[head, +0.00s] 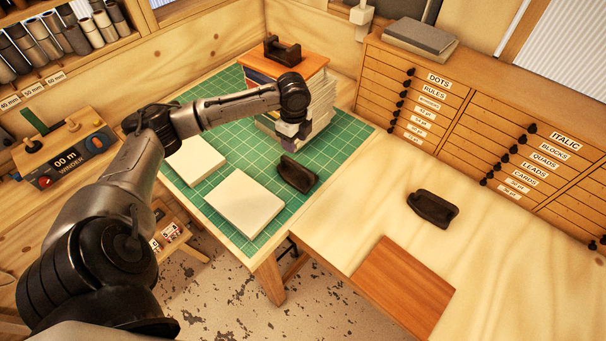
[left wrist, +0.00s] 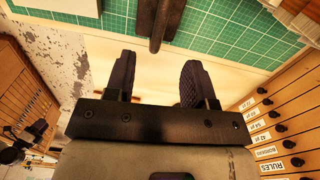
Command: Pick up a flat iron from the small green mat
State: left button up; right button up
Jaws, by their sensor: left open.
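A dark flat iron (head: 297,174) lies on the green mat (head: 328,158) near its right edge, beside a pale block. A second dark iron (head: 433,208) lies on the pale wooden bench to the right. My left gripper (head: 291,131) is above and behind the mat's iron in the head view, close to the paper stack. In the left wrist view the gripper (left wrist: 157,72) is open and empty. A dark, bar-like part of the iron (left wrist: 160,18) shows beyond the fingertips, roughly between them, its far end cut off. My right gripper is not seen.
Pale blocks (head: 245,206) lie on the mat. A brown board (head: 403,286) lies on the bench. Drawer cabinets (head: 470,118) line the back right.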

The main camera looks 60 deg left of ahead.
aim_at(297, 163)
pick_arm(q)
notch_tip(297, 163, down, 14)
jog(key=shift+w+r, duration=0.1)
dwell(0.7)
jog(key=shift+c, duration=0.3)
grip_shut()
dwell(1.0)
jog(key=shift+w+r, duration=0.1)
jog(key=shift+r, duration=0.1)
